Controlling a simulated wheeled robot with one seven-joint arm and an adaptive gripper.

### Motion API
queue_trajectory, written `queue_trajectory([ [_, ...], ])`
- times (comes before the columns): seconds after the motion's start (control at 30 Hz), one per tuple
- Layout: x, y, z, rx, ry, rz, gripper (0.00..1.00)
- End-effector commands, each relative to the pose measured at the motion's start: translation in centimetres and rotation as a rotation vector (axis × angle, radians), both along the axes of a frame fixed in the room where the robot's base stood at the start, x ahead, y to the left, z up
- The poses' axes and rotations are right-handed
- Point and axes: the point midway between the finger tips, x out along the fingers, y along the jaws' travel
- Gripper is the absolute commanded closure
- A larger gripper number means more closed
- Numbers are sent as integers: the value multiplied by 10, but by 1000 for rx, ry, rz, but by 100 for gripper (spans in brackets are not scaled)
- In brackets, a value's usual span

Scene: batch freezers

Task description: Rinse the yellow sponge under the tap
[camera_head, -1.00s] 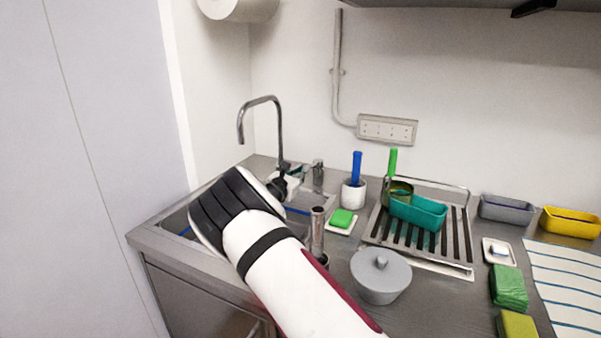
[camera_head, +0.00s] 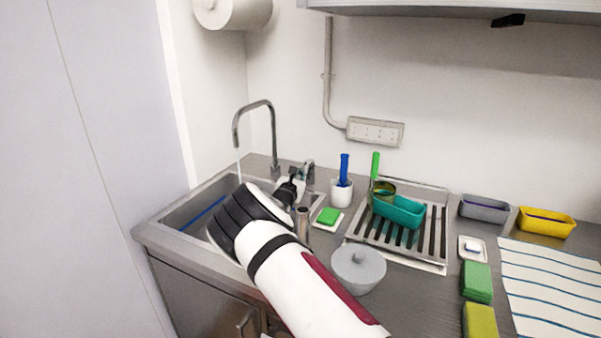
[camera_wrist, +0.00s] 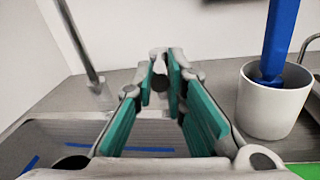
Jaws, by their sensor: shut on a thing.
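The tap (camera_head: 273,135) arches over the sink (camera_head: 185,208) at the left. A thin pale stream of water (camera_head: 239,168) falls from its spout. My gripper (camera_head: 299,178) is at the small grey tap lever (camera_head: 310,172) beside the tap's base. In the wrist view my gripper's (camera_wrist: 161,68) teal-padded fingers close at their tips around a grey piece with a dark spot (camera_wrist: 160,84), which looks like the lever. A yellow-green sponge (camera_head: 480,321) lies on the counter at the lower right, far from my gripper. My arm hides part of the sink.
A white cup with a blue-handled brush (camera_head: 342,190) stands right of my gripper, near a green sponge on a dish (camera_head: 328,216).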

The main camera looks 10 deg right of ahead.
Motion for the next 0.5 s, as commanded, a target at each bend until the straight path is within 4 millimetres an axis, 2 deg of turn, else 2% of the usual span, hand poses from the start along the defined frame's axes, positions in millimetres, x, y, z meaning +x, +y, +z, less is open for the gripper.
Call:
queue_trajectory([
  [0.17, 0, 0, 1, -1, -4, -2, 100],
  [0.2, 0, 0, 1, -1, -4, -2, 85],
  [0.3, 0, 0, 1, 0, -3, -2, 67],
  [0.5, 0, 0, 0, -1, -2, -1, 67],
])
